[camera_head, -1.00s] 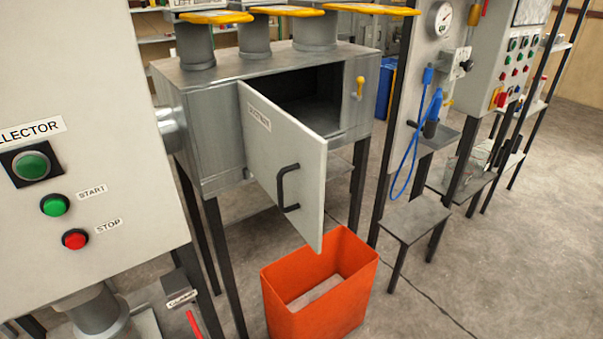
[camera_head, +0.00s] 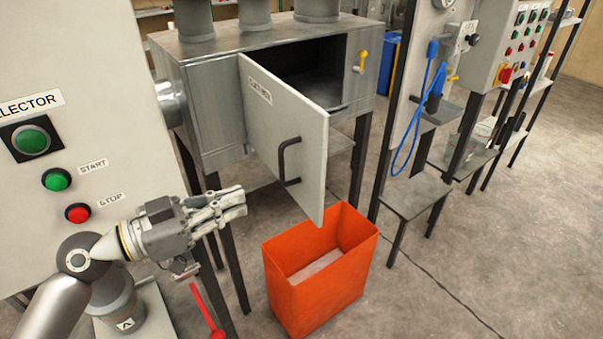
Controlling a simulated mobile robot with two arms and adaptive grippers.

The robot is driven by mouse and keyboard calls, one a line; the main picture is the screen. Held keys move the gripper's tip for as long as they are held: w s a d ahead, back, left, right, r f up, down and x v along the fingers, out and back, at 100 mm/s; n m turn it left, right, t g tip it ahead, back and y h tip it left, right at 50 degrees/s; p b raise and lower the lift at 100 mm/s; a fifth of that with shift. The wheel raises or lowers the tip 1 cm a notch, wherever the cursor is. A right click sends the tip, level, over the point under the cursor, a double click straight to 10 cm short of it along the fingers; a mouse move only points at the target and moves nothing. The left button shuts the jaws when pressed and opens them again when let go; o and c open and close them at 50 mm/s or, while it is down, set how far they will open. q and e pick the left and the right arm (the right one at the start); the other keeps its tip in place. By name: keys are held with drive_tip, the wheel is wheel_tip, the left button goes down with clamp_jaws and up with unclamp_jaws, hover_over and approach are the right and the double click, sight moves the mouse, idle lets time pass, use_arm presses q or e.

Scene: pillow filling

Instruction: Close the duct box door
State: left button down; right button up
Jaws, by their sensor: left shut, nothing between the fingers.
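The duct box (camera_head: 207,105) is a grey metal box on dark legs. Its pale door (camera_head: 309,128) is hinged at the left and swung wide open towards me, with a black handle (camera_head: 286,163) on its face. The opening (camera_head: 318,80) is dark inside. A yellow latch (camera_head: 361,62) sits on the box front, right of the opening. My left gripper (camera_head: 243,199) is shut and empty, pointing right, in front of and to the lower left of the door, apart from it. My right gripper is out of view.
An orange bin (camera_head: 308,296) stands on the floor below the door. A control panel (camera_head: 90,110) with green and red buttons stands at the left, close behind my left arm. A red lever (camera_head: 208,312) is below the gripper.

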use_arm(q)
drive_tip(key=p, duration=0.7)
approach(315, 169)
drive_tip(key=x, duration=0.5)
drive_tip(key=shift+d+r, duration=0.15)
drive_tip(key=shift+d, duration=0.1)
drive_tip(key=shift+p+x, duration=0.45)
drive_tip(key=shift+x, duration=0.4)
drive_tip(key=shift+w+f, duration=0.1)
drive_tip(key=shift+f, duration=0.2)
drive_tip(key=shift+w+d, duration=0.1)
